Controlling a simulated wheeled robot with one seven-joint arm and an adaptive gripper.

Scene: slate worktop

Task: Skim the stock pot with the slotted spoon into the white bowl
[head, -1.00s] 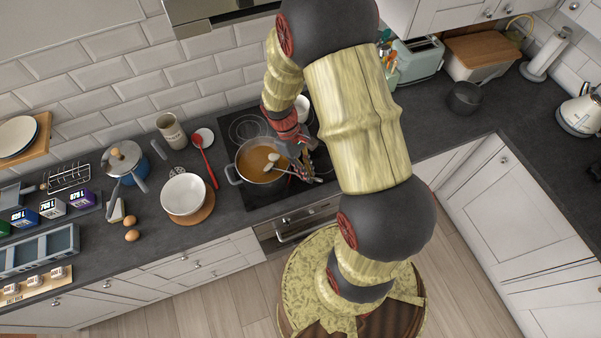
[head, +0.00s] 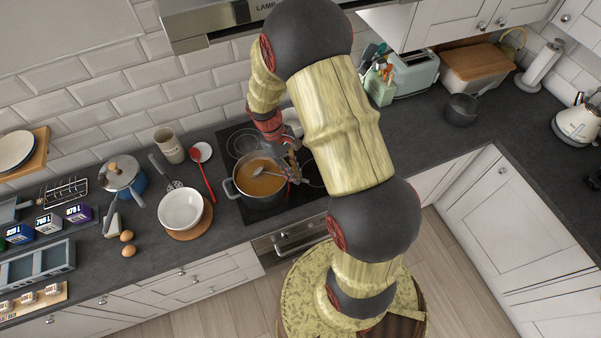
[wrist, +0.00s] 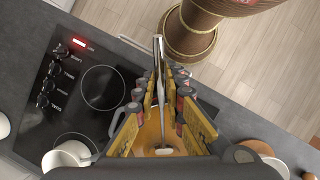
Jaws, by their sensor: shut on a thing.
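The stock pot (head: 236,190) stands on the hob with orange-brown stock in it. My gripper (head: 291,174) is over the pot's right side, shut on a metal spoon (head: 268,175). Its pale head is in the stock; I cannot tell whether it is slotted. In the wrist view, the spoon's handle (wrist: 158,48) sticks out from between the fingers of my gripper (wrist: 161,85), with stock visible below. The white bowl (head: 181,211) stands on a round wooden board (head: 192,233) left of the pot. A dark-handled utensil with a perforated head (head: 174,186) lies behind the bowl.
A red spoon (head: 207,180) lies between bowl and pot, by a white dish (head: 201,152). A cream crock (head: 169,146) and blue pan (head: 124,178) stand further left. The worktop right of the hob is largely clear.

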